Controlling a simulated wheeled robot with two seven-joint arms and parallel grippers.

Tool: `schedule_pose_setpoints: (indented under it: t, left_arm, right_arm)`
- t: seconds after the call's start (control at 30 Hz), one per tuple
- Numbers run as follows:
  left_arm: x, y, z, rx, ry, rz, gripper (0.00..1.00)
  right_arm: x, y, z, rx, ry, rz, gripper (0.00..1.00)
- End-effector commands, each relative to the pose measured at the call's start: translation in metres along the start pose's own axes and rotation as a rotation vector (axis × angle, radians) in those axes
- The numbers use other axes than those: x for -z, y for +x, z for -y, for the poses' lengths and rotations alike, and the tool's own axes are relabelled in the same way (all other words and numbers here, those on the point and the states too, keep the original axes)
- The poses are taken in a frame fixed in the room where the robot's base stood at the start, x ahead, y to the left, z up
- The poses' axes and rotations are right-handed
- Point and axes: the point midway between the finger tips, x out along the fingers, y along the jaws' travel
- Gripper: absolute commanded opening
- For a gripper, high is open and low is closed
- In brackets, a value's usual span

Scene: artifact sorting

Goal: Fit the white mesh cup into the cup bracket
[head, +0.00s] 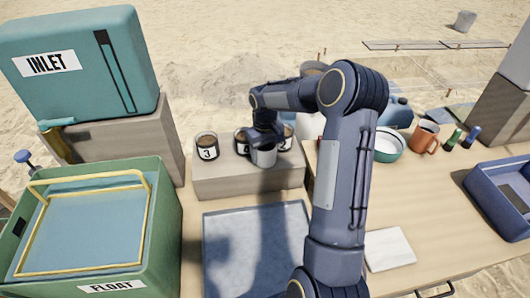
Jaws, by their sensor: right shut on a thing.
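My right gripper (265,138) points down over the front of a low grey block. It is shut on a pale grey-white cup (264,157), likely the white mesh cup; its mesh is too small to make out. The cup is upright, in front of the numbered cups. I cannot tell whether it touches the block. I cannot make out the cup bracket; the gripper and arm hide part of this area. My left gripper is not in view.
The grey block (240,183) bears dark-rimmed cups, including one marked 3 (207,150). A blue-grey tray (215,250) lies in front. Left are a green FLOAT tub (155,250) and a teal INLET box (130,60). An orange mug (426,138) and white bowl (385,155) stand right.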

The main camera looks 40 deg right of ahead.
Motion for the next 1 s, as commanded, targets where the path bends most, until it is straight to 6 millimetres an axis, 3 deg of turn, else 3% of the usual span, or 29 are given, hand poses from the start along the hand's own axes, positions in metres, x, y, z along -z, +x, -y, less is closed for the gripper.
schedule_pose_setpoints:
  t: [0.23, 0.53, 0.8, 1.0]
  left_arm:
    - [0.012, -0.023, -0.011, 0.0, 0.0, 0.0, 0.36]
    - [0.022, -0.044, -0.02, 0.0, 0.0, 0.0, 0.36]
    - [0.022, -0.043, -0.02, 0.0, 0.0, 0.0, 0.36]
    - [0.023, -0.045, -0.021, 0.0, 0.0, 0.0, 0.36]
  right_arm:
    - [0.001, -0.037, 0.0, -0.001, 0.0, -0.002, 0.35]
    - [-0.039, -0.096, 0.033, -0.001, -0.002, -0.003, 0.35]
    - [-0.083, -0.115, 0.069, -0.001, -0.003, -0.002, 0.35]
    - [-0.101, -0.124, 0.084, -0.001, -0.001, -0.002, 0.35]
